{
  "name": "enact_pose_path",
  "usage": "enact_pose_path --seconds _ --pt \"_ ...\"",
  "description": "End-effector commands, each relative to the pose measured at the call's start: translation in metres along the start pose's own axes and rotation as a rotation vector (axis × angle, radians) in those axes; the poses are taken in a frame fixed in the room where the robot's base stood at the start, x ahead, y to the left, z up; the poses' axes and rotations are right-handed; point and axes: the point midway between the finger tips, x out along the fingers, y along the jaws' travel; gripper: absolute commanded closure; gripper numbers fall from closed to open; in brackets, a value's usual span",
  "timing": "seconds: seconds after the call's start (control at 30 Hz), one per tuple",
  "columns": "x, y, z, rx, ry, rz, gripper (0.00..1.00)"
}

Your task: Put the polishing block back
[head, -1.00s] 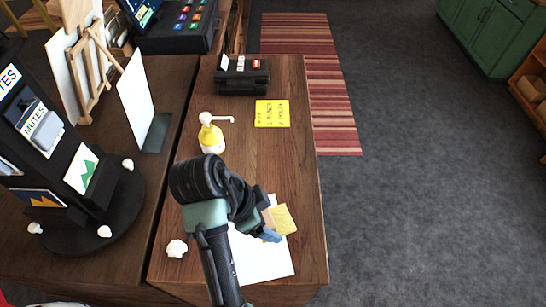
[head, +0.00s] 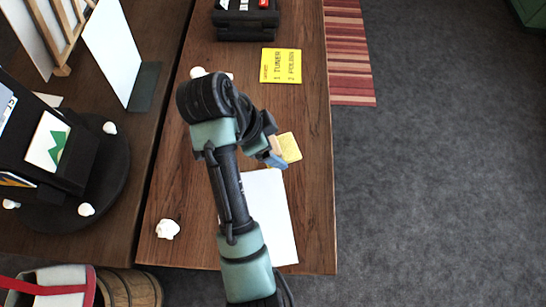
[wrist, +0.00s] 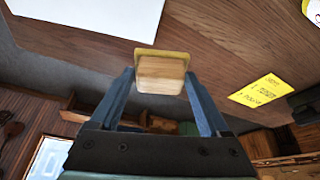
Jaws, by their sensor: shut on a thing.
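The polishing block, a pale wooden block with a yellow pad, is gripped between the two blue fingers of my gripper (wrist: 160,92). In the wrist view the block (wrist: 160,76) shows its wood face, with the yellow rim along its upper edge. In the head view the yellow pad of the block (head: 289,147) shows at the right of my gripper (head: 275,154), over the wooden counter. My arm hides part of the gripper there. A yellow note (head: 281,66) with handwritten lines, including "TUNER", lies on the counter beyond the block.
A white sheet (head: 270,215) lies on the counter (head: 195,240) beside my arm. A black box (head: 246,22) stands at the far end. A crumpled white piece (head: 167,229) lies near the front left. A round black display stand (head: 100,190) is at left.

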Motion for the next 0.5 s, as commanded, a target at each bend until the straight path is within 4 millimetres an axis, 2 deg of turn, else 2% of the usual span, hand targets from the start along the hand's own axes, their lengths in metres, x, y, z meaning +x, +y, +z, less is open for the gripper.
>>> enact_pose_path --seconds 0.2,0.4,0.5 --pt "0.031 0.001 0.013 -0.002 -0.002 0.003 0.72" --pt "0.048 0.001 0.020 -0.001 -0.001 0.002 0.72" --pt "0.049 0.000 0.021 0.000 0.000 -0.001 0.72"
